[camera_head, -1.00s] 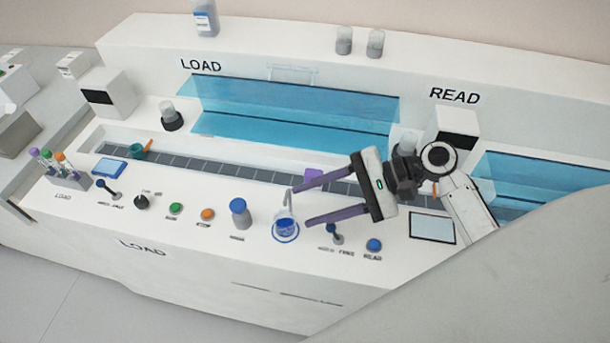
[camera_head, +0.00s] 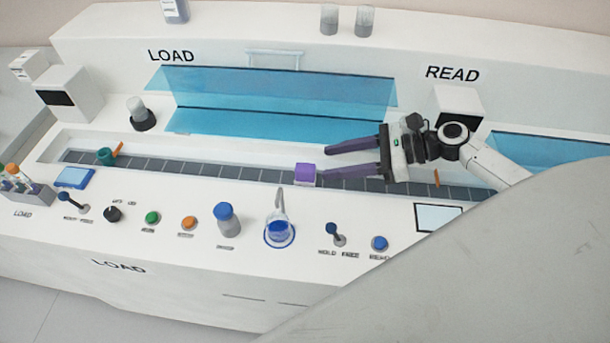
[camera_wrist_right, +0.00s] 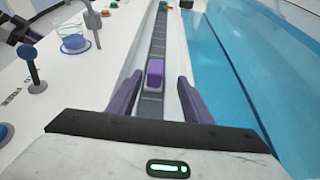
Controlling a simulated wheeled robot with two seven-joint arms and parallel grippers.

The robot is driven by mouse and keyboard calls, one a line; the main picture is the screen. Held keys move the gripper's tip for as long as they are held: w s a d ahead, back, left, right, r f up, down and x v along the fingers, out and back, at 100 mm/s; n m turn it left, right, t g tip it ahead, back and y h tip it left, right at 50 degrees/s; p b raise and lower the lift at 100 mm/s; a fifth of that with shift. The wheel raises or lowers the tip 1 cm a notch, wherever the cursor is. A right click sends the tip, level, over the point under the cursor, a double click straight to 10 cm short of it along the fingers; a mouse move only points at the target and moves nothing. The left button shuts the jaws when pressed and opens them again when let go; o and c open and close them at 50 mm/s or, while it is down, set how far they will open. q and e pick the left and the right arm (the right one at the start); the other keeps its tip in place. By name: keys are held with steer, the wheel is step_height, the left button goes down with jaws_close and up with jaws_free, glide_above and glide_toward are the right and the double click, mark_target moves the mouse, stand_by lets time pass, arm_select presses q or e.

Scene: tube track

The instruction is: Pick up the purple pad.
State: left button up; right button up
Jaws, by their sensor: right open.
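The purple pad (camera_head: 305,174) is a small block on the dark segmented track (camera_head: 220,168) in the recessed channel. It also shows in the right wrist view (camera_wrist_right: 155,73), ahead of the fingers and roughly between their lines. My right gripper (camera_head: 326,160) is open and empty, its purple fingers pointing left along the track. In the head view the lower fingertip is close beside the pad; I cannot tell if they touch. In the right wrist view the fingers (camera_wrist_right: 157,90) stand either side of the track.
Blue transparent panels (camera_head: 280,95) stand behind the track.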

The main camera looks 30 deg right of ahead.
mark_target(305, 170)
steer(key=b+x, duration=0.1)
steer(key=x, duration=0.2)
steer(key=shift+s, duration=0.1)
steer(key=b+x, duration=0.1)
steer(key=x, duration=0.1)
steer(key=b+x, duration=0.2)
steer(key=shift+s+a+f, duration=0.2)
steer(key=shift+f, duration=0.1)
steer(key=shift+w+a+b, duration=0.15)
steer(key=shift+a+b, duration=0.1)
steer(key=shift+b, duration=0.1)
arm_select(q)
steer(key=f, duration=0.2)
steer(key=w+d+f, duration=0.1)
steer(key=shift+s, duration=0.1)
arm_select(e)
steer(key=c, duration=1.1)
steer(key=shift+c, duration=0.2)
